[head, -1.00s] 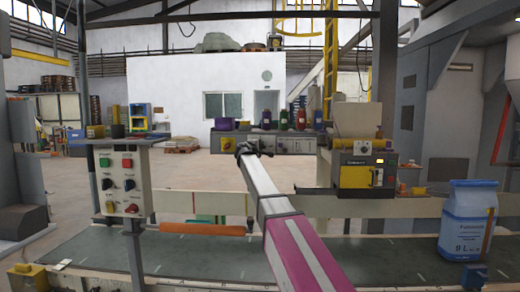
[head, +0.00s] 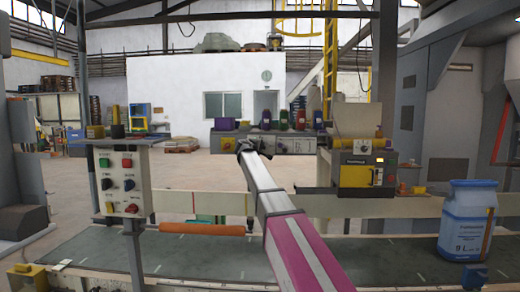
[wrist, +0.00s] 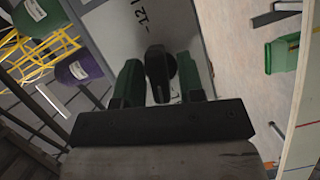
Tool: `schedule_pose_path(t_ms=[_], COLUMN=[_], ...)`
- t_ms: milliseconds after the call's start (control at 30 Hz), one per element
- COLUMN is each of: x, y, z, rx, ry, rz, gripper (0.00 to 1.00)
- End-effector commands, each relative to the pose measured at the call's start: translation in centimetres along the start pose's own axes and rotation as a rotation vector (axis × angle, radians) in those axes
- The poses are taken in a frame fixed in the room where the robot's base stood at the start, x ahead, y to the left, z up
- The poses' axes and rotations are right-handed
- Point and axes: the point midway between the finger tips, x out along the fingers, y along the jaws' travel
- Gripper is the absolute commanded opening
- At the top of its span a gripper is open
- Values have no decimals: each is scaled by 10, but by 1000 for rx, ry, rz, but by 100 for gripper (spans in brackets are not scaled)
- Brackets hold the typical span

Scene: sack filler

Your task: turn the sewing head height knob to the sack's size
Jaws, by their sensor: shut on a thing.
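In the wrist view a black round knob (wrist: 158,70) on a light panel (wrist: 100,22) sits between the two green fingers of my gripper (wrist: 158,80). The fingers are shut on it. A printed mark "12" with a dash stands just beyond the knob; the rest of the scale is cut off or hidden. In the head view my gripper (head: 245,146) is at the left part of the grey panel (head: 310,148), and it hides the knob there. The sack (head: 466,222) is blue and white, marked "9 L", and stands upright on the belt at the right.
A control box (head: 124,184) with buttons and switches stands at the left. The dark conveyor belt (head: 190,255) runs across the front. A yellow and grey machine (head: 358,172) stands right of the panel. Several coloured containers (head: 300,119) stand above the panel.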

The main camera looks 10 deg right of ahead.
Motion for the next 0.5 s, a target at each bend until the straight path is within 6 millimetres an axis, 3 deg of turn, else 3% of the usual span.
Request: schedule_pose_path(t_ms=[500], x=[-1], y=[2], z=[0], rx=[453], ry=[0], rz=[-189], gripper=[12])
